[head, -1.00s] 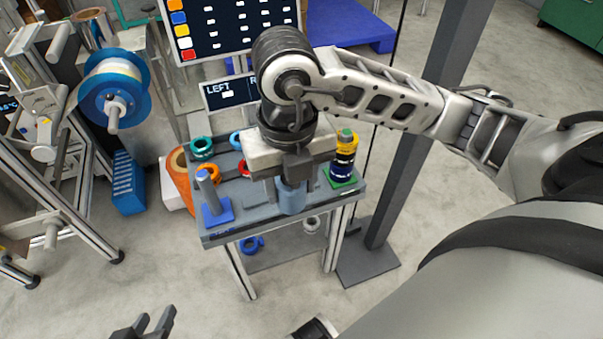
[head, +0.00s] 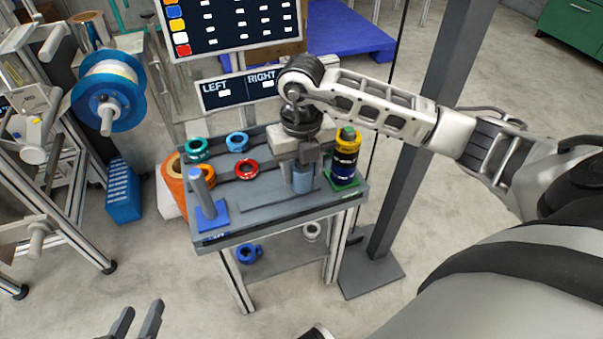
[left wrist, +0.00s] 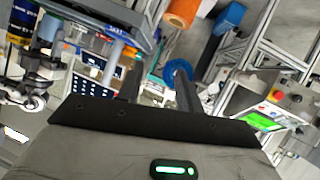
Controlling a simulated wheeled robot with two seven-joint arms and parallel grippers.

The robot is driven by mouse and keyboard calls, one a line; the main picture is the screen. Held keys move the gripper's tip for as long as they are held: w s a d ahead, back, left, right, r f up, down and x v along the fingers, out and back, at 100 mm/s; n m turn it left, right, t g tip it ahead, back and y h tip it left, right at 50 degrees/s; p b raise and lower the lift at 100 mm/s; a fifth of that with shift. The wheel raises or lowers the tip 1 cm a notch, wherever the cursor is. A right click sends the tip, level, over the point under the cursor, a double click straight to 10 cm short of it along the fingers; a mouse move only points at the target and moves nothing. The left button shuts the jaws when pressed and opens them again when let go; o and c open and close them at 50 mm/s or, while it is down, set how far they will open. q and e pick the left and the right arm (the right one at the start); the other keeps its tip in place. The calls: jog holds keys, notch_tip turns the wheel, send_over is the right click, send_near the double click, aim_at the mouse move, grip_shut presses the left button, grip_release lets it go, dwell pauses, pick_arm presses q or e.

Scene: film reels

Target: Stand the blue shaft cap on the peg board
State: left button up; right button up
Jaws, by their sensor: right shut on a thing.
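My right gripper (head: 302,160) points down over the right front of the grey bench top (head: 265,215) and is shut on a dull blue cylinder (head: 303,180), which looks like the blue shaft cap. The cylinder is upright; whether its bottom touches the bench top cannot be told. A grey shaft (head: 204,192) with a bluish top stands on a blue base (head: 211,216) at the left. The peg board is not clearly told apart from the bench top. My left gripper (head: 137,322) is open and empty, low in front of the bench; its fingers also show in the left wrist view (left wrist: 160,95).
Green (head: 197,148), blue (head: 237,141), red (head: 246,169) and orange rings (head: 206,175) lie left of my right gripper. A shaft stacked with yellow and dark blue reels (head: 344,160) stands close on its right. A dark upright post (head: 410,150) is beyond the bench's right side.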

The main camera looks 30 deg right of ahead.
jog(key=shift+f, duration=0.6)
jog(key=o, duration=1.1)
pick_arm(q)
jog(key=shift+s+d+r, duration=0.15)
jog(key=shift+r, duration=0.25)
jog(key=shift+r, duration=0.1)
